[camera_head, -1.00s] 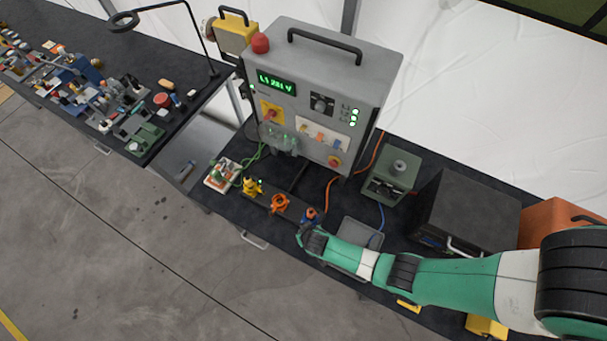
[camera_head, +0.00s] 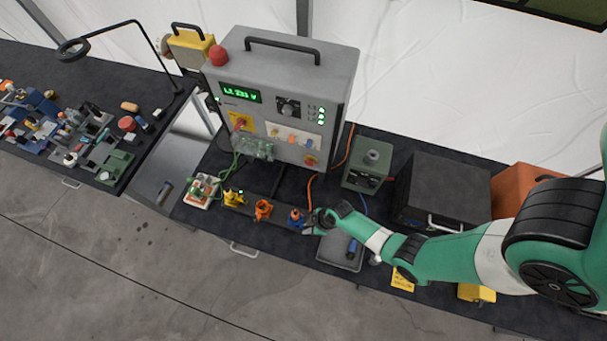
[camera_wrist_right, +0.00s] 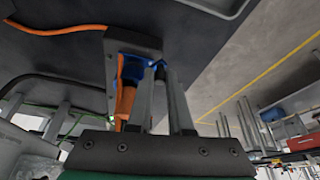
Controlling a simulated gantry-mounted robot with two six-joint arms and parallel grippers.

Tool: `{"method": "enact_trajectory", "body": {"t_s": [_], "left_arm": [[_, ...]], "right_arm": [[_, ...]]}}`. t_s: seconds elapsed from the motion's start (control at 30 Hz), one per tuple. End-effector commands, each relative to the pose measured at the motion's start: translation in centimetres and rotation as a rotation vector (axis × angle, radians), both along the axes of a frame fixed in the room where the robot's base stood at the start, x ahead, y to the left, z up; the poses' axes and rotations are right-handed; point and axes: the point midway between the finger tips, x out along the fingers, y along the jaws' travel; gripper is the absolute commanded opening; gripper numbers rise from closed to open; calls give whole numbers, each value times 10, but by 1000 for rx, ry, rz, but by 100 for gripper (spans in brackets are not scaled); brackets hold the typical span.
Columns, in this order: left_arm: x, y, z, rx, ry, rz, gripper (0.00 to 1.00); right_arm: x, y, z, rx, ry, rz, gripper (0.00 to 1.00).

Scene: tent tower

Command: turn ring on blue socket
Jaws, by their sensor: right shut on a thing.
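My right gripper (camera_head: 308,225) is at the socket's right side. In the right wrist view, its fingertips (camera_wrist_right: 160,70) are close together at the blue part, shut on the socket's ring. The ring itself is mostly hidden by the fingers. My left gripper is not in view.
An orange socket (camera_head: 263,209) and a yellow socket (camera_head: 234,198) stand left of the blue one. A grey tray (camera_head: 330,252) holding a blue cylinder (camera_head: 352,248) lies just right. The grey control box (camera_head: 285,100) stands behind. An orange cable (camera_head: 311,188) runs nearby.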

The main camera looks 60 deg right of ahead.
Motion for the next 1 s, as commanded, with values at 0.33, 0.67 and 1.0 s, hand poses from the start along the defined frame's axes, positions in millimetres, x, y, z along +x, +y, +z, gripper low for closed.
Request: {"method": "enact_trajectory", "body": {"t_s": [0.33, 0.67, 1.0], "left_arm": [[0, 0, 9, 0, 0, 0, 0], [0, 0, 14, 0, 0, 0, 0], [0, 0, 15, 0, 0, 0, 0]], "right_arm": [[-4, -22, 3, 0, 2, 312, 0], [-4, -34, -1, -2, 0, 522, 0], [-4, -38, 0, -2, -2, 594, 0]]}}
